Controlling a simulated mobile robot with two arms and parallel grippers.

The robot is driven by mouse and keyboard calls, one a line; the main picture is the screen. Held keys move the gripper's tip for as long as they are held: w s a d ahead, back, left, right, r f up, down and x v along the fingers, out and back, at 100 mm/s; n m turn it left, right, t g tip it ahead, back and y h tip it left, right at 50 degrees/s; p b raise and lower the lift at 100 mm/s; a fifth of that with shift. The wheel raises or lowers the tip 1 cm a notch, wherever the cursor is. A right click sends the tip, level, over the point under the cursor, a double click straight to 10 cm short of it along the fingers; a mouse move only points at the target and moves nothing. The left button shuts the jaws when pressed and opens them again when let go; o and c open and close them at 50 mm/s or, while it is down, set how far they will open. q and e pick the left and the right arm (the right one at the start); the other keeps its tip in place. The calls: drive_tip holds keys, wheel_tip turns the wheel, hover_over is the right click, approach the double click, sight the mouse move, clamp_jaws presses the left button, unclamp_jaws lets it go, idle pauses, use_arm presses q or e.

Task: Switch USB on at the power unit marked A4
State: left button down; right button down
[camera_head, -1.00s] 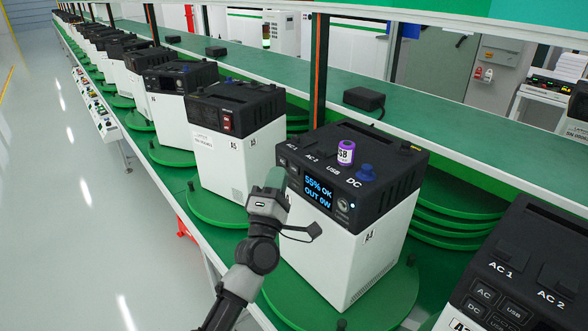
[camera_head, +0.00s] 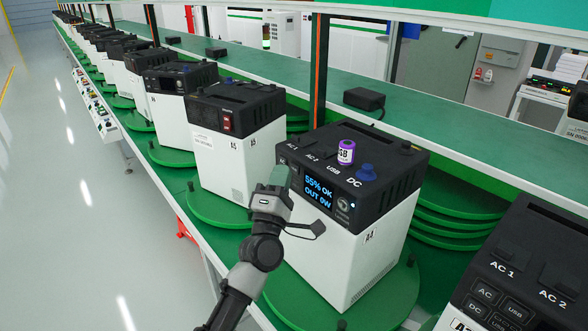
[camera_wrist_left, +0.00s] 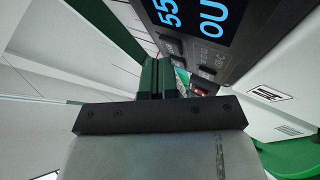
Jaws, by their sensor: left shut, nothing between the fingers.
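The power unit marked A4 (camera_head: 345,240) is a white box with a black top, standing on a green turntable. Its lit display (camera_head: 318,191) reads 55% OK, OUT 0W. The wrist view shows small buttons (camera_wrist_left: 208,72) beside the display, close to the fingers (camera_wrist_left: 157,78). Whether the tips touch the panel is unclear. My right gripper is out of view.
Unit A5 (camera_head: 222,165) stands to the left on its own turntable, with more units in a row behind it. Another unit (camera_head: 520,275) stands close at the right. A black adapter (camera_head: 364,99) lies on the green shelf behind.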

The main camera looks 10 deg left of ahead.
use_arm(q)
drive_tip(key=shift+w+d, duration=0.15)
drive_tip(key=shift+w, duration=0.05)
idle(0.3)
idle(0.3)
drive_tip(key=shift+s+a, duration=0.45)
drive_tip(key=shift+s, duration=0.15)
drive_tip(key=shift+s+a+p, duration=0.35)
drive_tip(key=shift+s+a, duration=0.45)
drive_tip(key=shift+s, duration=0.2)
drive_tip(key=shift+s+a+p, duration=0.3)
drive_tip(key=shift+s+a, duration=0.45)
drive_tip(key=shift+s, duration=0.2)
